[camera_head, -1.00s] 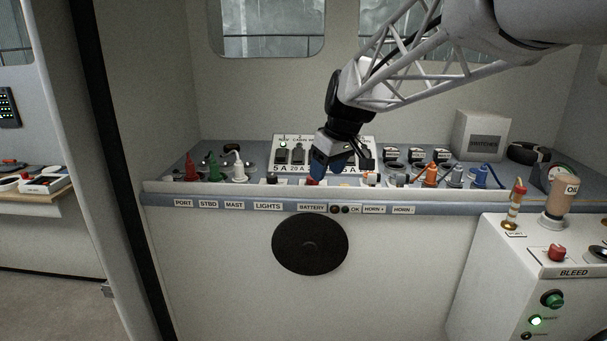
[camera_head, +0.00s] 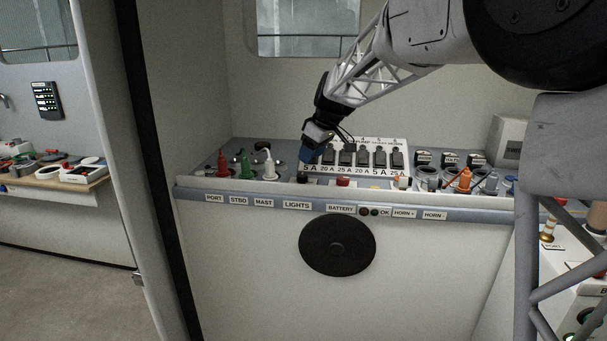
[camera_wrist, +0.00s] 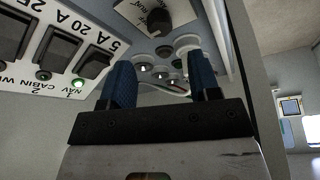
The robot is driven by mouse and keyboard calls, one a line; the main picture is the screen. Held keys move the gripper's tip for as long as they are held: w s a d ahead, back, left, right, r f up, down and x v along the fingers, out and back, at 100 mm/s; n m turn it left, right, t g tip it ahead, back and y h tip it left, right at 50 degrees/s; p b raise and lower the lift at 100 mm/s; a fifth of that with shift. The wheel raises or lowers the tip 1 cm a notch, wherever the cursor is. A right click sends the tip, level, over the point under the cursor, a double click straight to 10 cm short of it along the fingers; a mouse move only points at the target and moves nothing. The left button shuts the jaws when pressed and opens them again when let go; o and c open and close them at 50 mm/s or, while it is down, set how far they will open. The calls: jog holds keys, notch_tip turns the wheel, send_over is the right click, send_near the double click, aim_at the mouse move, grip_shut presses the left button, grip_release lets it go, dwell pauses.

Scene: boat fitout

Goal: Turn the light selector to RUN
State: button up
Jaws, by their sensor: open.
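The light selector is a black knob (camera_wrist: 156,14) on a pale plate, at the top of the wrist view. Upside-down lettering beside it reads partly as RUN; I cannot tell which mark the knob points to. In the head view a small dark knob (camera_head: 302,178) stands above the LIGHTS label (camera_head: 296,205). My gripper (camera_head: 307,158) is just above and behind it, tilted down. In the wrist view my gripper (camera_wrist: 162,70) has its two blue fingers apart with nothing between them. The knob is beyond the fingertips and apart from them.
Red (camera_head: 222,163), green (camera_head: 245,166) and white (camera_head: 268,165) plugs stand to the left. A red button (camera_head: 342,181) is to the right, with orange and blue plugs farther along.

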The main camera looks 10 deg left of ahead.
aim_at(302, 175)
jog(key=shift+x, duration=3.9)
jog(key=c, duration=0.9)
